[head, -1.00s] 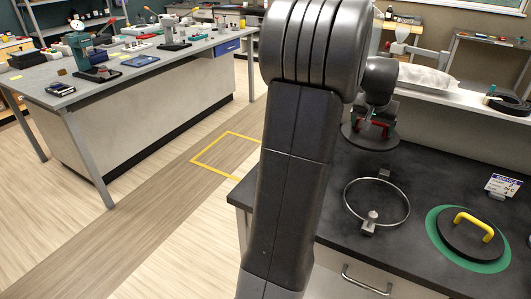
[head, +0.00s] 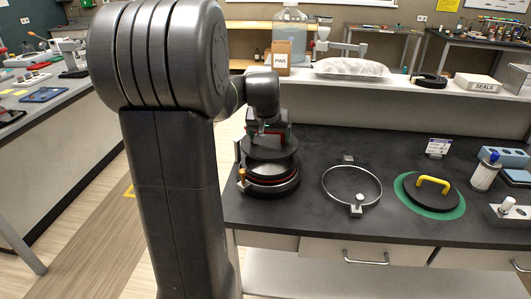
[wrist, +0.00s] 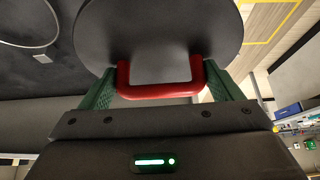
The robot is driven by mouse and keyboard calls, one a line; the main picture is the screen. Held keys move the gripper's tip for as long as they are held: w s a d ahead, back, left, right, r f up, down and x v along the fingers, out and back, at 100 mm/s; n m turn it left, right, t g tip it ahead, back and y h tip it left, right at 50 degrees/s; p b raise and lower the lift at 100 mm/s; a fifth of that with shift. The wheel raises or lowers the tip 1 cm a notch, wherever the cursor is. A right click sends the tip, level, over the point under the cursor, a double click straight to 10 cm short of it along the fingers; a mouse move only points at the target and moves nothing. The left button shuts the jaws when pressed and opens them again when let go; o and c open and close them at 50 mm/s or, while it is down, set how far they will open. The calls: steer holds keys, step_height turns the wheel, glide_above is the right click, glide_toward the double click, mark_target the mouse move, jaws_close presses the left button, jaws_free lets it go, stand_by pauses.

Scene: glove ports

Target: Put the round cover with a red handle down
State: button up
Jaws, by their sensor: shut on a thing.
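The round dark cover (head: 270,153) hangs from my gripper (head: 266,130) at the bench's left end. In the wrist view, the cover (wrist: 160,35) fills the top, and my gripper (wrist: 160,90) has its green fingers closed at the two ends of the red handle (wrist: 160,88). In the head view the cover appears directly over a black round fixture (head: 268,186) with a red ring. I cannot tell whether the cover touches it. The thin metal ring (head: 352,201) to its right is empty.
A black cover with a yellow handle (head: 433,184) lies on a green disc (head: 408,200). A small sign (head: 438,147), a clear cylinder (head: 485,174) and a blue block (head: 505,156) stand farther right. A raised shelf (head: 400,91) runs behind the bench.

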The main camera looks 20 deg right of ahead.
mark_target(269, 143)
steer(key=shift+f, duration=2.55)
steer(key=shift+f, duration=0.15)
steer(key=shift+f, duration=0.15)
steer(key=o, duration=1)
steer(key=shift+o, duration=0.2)
steer(key=shift+r, duration=0.45)
steer(key=v, duration=1.1)
steer(key=shift+s+a+r, duration=0.15)
steer(key=shift+s+r, duration=0.1)
steer(key=shift+f, duration=0.1)
steer(key=x, duration=1.2)
steer(key=shift+w+f, duration=0.1)
steer(key=shift+f, duration=0.15)
steer(key=shift+r, duration=1.3)
